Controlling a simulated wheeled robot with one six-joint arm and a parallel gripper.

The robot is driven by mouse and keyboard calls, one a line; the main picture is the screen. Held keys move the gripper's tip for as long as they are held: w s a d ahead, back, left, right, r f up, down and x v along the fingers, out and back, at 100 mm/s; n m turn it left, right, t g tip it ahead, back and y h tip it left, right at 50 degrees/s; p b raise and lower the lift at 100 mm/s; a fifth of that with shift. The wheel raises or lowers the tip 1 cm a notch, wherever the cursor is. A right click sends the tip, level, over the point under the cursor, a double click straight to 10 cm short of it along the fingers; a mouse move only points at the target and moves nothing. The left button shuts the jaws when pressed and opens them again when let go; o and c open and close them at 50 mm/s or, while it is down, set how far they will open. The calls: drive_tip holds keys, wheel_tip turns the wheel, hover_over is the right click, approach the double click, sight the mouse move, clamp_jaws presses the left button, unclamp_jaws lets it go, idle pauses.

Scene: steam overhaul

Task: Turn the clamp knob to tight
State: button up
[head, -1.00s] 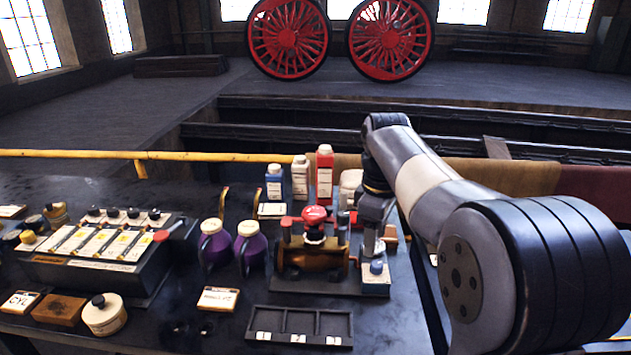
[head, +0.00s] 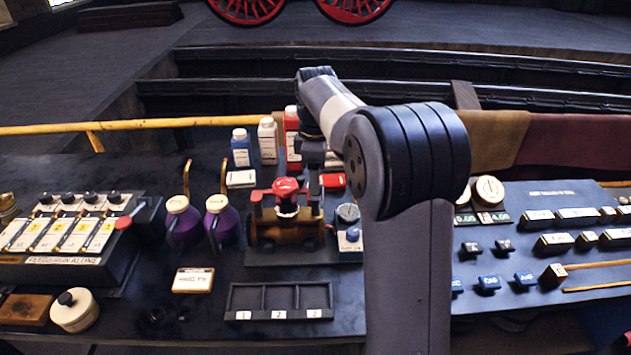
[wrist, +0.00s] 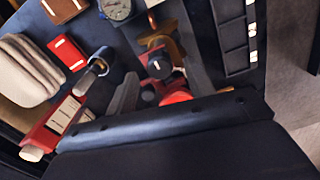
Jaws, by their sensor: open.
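A bronze valve body with red parts on top (head: 285,230) stands on a dark base in the middle of the bench. Its round red knob (head: 286,186) is on top; a red part (wrist: 176,95) shows low in the wrist view. A dark round knob or end (wrist: 158,68) sits on the bronze body there. I cannot tell for sure which is the clamp knob, or its setting. My gripper (wrist: 160,92) is open, its grey fingers apart on either side of the valve's parts. It appears to hold nothing. In the head view my arm partly hides it.
A gauge (head: 348,213) and a blue-fronted block (head: 350,243) stand right of the valve. Purple jugs (head: 183,223) are at its left, bottles (head: 267,142) behind. A compartment tray (head: 278,300) lies in front. A yellow rail (head: 180,125) runs along the back.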

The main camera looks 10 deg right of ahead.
drive_tip(key=shift+f, duration=1.1)
drive_tip(key=c, duration=1)
